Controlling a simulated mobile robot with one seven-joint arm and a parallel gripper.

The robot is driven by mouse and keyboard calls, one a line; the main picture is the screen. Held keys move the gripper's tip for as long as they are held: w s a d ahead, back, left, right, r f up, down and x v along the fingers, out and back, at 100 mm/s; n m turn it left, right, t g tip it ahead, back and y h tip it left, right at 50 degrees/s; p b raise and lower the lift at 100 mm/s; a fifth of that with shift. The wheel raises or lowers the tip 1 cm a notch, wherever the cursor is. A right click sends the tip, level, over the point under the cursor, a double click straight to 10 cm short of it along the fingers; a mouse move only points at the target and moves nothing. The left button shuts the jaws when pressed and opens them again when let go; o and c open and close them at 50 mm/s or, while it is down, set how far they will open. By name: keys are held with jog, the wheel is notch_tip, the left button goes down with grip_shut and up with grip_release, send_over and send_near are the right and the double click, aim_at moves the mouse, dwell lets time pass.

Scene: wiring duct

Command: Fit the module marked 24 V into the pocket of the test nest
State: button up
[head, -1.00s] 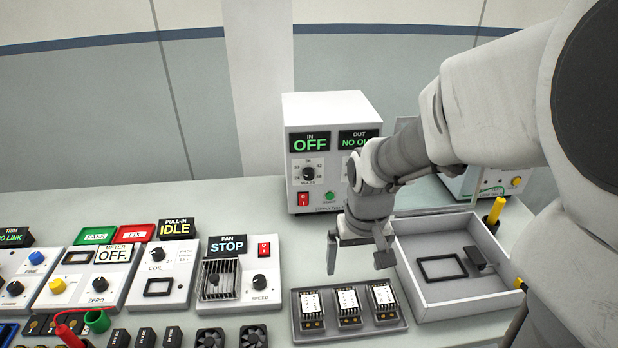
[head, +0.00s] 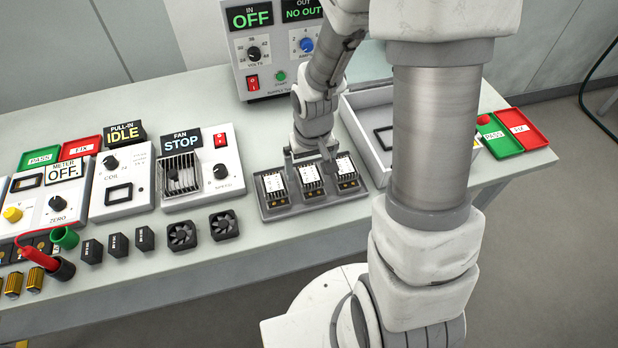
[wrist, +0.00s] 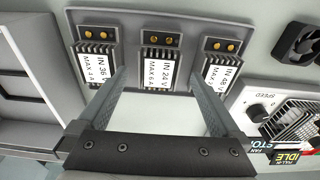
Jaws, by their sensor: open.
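The module marked 24 V (wrist: 158,68) sits upright in the middle slot of a grey tray (wrist: 127,18), between modules marked 36 V (wrist: 97,68) and 48 V (wrist: 218,72). In the head view it is the middle module (head: 312,178), partly behind my gripper (head: 310,165). My gripper is open, with one finger on each side of the 24 V module in the wrist view (wrist: 157,84); I cannot tell whether they touch it. A white walled box (head: 357,133) behind the tray holds a black-framed pocket (head: 382,138), mostly hidden by my arm; no label identifies it as the test nest.
A supply unit (head: 262,75) reading OFF stands behind. Fan (head: 203,175), coil (head: 122,183) and meter (head: 60,205) panels stand to the left. Fans (head: 181,235) and small black parts lie in front of them. Green and red trays (head: 500,138) are at the right edge.

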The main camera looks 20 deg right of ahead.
aim_at(309, 174)
jog(key=shift+w+d+f, duration=0.1)
jog(key=shift+w+f, duration=0.1)
jog(key=shift+f, duration=0.75)
jog(key=shift+w+f, duration=0.2)
jog(key=shift+f, duration=0.7)
jog(key=shift+c, duration=0.2)
grip_shut()
jog(key=shift+r, duration=0.1)
